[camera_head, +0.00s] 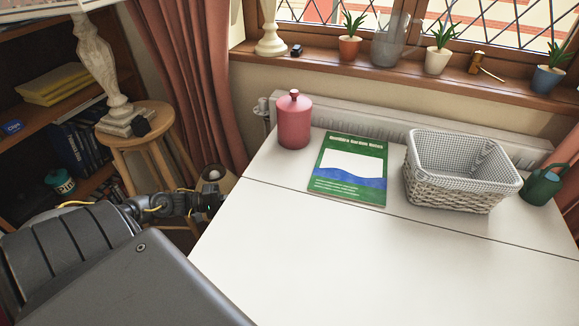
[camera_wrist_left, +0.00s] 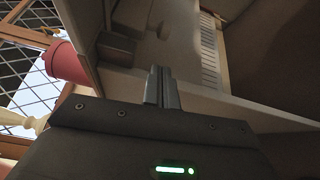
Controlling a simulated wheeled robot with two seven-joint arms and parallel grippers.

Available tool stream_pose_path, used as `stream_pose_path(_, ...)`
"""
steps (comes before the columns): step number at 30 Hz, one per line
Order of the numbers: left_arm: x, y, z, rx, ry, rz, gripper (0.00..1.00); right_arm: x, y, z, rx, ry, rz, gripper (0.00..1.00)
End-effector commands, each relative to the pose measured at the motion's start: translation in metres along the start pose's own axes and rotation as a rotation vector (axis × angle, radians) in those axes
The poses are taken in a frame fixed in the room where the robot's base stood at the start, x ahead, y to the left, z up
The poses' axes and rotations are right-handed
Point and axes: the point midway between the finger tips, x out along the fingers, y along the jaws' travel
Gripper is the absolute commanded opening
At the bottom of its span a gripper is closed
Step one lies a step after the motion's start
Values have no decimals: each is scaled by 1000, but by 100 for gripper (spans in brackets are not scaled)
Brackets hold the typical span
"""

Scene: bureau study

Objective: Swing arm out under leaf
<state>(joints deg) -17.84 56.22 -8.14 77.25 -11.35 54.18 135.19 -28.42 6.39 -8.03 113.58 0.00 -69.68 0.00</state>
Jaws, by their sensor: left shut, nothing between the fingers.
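The white table (camera_head: 290,260) has a dark seam across its top, with the wide leaf on the near side. My left gripper (camera_head: 218,199) is at the table's left edge, close to the seam. In the left wrist view its two fingers (camera_wrist_left: 162,88) are shut together with nothing between them. They point in beneath the tabletop, whose pale edge (camera_wrist_left: 88,58) shows at left. A grey-brown block-like part (camera_wrist_left: 117,47) lies beyond the fingertips; I cannot tell whether it is the swing arm. The head view hides the table's underside. My right gripper is not in view.
A pink canister (camera_head: 294,121), a green book (camera_head: 349,170), a wicker basket (camera_head: 455,195) and a green watering can (camera_head: 541,186) stand on the far part of the table. The near leaf is bare. A wooden stool (camera_head: 150,135) with a lamp stands left of the table.

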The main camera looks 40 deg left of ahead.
Motion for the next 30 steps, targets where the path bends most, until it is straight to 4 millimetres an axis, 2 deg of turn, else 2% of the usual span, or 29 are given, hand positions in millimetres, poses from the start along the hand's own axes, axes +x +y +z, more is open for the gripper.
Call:
stream_pose_path(5, 11, 1, -1, 2, -7, 1, 0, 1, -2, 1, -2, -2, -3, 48)
stream_pose_path(15, 66, 0, 0, 2, -7, 4, 0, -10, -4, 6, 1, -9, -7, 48)
stream_pose_path(21, 92, 1, 0, 1, -6, 3, 0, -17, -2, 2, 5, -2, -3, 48)
stream_pose_path(30, 104, 1, 0, 0, -5, 1, 0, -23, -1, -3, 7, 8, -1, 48)
